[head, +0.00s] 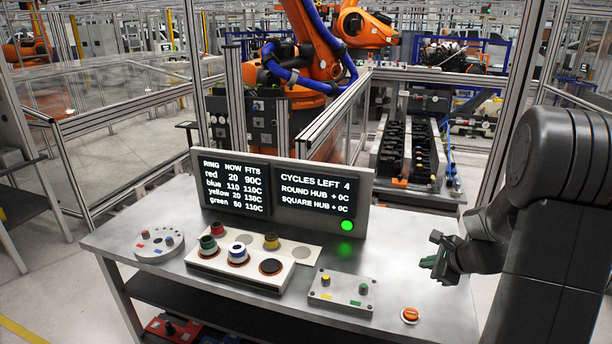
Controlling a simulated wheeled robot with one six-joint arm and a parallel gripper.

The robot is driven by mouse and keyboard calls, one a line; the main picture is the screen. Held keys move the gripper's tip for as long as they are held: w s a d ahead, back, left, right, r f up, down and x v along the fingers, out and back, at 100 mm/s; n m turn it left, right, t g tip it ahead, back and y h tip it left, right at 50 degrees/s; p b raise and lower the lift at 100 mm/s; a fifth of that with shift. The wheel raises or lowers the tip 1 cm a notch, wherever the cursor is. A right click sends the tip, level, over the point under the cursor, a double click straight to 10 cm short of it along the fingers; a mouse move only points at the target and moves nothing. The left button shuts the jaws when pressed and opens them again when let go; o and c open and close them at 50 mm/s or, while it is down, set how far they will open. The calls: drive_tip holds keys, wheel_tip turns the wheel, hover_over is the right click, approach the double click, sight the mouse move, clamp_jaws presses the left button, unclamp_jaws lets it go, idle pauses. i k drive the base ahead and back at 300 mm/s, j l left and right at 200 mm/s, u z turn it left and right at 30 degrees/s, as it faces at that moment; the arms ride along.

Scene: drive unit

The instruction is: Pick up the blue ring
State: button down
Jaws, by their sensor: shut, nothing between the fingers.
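The blue ring (238,254) sits upright on the white block (215,268) on the bench, at the front middle of the block's spots. It looks white with a blue band and rests on an orange-brown base. My gripper (434,262) is at the right, above the bench's right end and well apart from the ring. Its dark fingers with green tips are shut and empty.
Near the blue ring stand the green ring (208,244), red ring (217,229) and yellow ring (271,241). A dark empty spot (270,267) is to its right. A two-button box (342,292), an orange button (410,315) and a round grey fixture (159,243) are also on the bench.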

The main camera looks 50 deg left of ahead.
sight(238, 254)
drive_tip(key=u, duration=2.5)
